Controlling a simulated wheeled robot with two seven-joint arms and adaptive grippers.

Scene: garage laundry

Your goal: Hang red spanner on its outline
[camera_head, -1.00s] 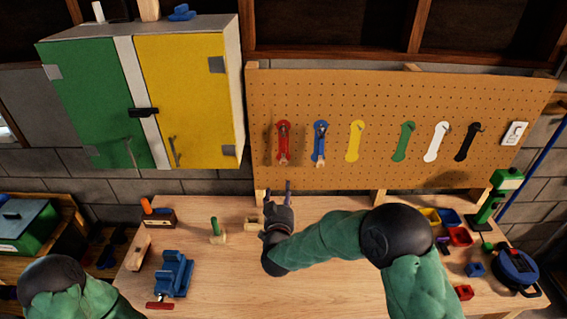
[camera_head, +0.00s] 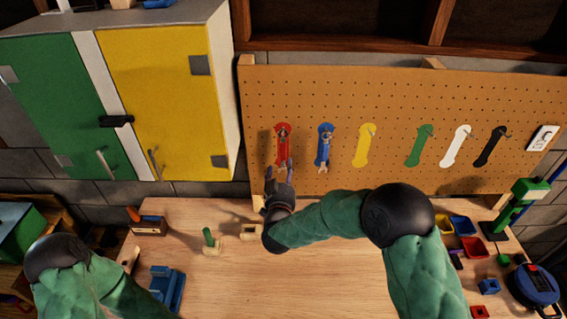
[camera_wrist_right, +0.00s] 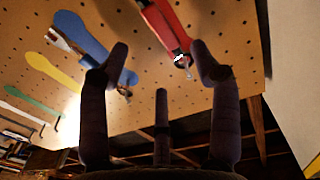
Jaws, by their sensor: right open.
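The red spanner (camera_head: 284,143) hangs at its red outline on the pegboard, toward the board's left side. Its grey end shows just above my right gripper. In the right wrist view a red shape with the hook (camera_wrist_right: 172,30) shows at the top, beyond the fingertips; spanner and outline are hard to tell apart there. My right gripper (camera_head: 279,172) is open and empty, pointing up just below the red spanner. Its spread fingers also show in the right wrist view (camera_wrist_right: 161,65). My left gripper is out of view; only part of that arm shows.
A blue spanner (camera_head: 324,146) hangs right of the red one. Yellow (camera_head: 366,146), green (camera_head: 420,147), white and black outlines with hooks follow. A green and yellow cabinet (camera_head: 160,95) juts out at left. The workbench (camera_head: 330,275) is clear in the middle.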

